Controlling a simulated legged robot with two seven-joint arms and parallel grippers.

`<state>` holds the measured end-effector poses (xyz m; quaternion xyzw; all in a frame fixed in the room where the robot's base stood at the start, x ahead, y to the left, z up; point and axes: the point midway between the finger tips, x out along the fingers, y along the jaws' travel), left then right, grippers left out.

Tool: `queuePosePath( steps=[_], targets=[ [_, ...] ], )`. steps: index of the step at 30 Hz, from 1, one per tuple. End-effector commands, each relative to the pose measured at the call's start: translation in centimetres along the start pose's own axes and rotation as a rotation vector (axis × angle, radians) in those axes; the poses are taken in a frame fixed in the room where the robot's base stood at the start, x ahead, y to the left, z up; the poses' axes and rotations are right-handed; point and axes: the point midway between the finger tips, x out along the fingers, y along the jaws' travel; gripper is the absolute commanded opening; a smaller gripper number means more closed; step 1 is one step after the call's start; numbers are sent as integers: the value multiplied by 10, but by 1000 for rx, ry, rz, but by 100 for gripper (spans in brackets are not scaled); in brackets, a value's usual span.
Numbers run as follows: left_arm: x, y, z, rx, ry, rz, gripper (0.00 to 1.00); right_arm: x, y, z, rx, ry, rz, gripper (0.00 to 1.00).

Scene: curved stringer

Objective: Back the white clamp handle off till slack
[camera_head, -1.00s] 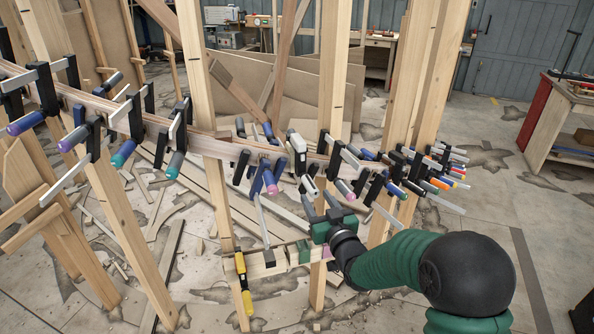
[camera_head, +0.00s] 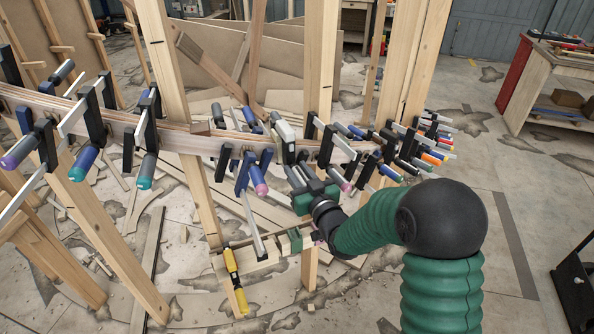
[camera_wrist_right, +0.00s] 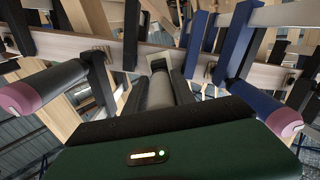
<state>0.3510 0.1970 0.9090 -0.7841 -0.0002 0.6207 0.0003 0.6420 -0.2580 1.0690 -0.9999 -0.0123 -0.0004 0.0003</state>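The white clamp (camera_head: 284,130) sits on the curved wooden stringer, near the middle of the head view. Its white end (camera_wrist_right: 165,62) and pale grey handle (camera_wrist_right: 160,92) show at the centre of the wrist view, straight ahead of my green gripper body. My right gripper (camera_head: 298,176) is just below the white clamp, its fingers pointing up toward it and at the handle. The handle's lower end is hidden by the gripper. Whether the fingers press on the handle is not clear. My left gripper is not in view.
A blue clamp with a pink-ended handle (camera_head: 259,182) hangs close left of my gripper. A black clamp with a pink-ended handle (camera_head: 345,184) is close on the right. Several more clamps crowd the stringer (camera_head: 180,138). An upright post (camera_head: 318,70) stands just behind.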

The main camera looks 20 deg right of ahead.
Motion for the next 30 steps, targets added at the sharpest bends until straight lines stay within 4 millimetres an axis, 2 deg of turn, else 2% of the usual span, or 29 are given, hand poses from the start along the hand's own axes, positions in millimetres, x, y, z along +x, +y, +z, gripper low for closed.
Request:
queuePosePath(
  steps=[1, 6, 20, 30],
  targets=[
    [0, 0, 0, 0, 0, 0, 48, 0, 0, 0, 0, 0, 0, 23],
    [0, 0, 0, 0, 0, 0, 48, 0, 0, 0, 0, 0, 1, 1],
    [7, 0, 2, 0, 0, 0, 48, 0, -1, 0, -49, 4, -1, 0],
    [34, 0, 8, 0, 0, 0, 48, 0, -2, 3, -279, 6, -2, 0]
  ],
)
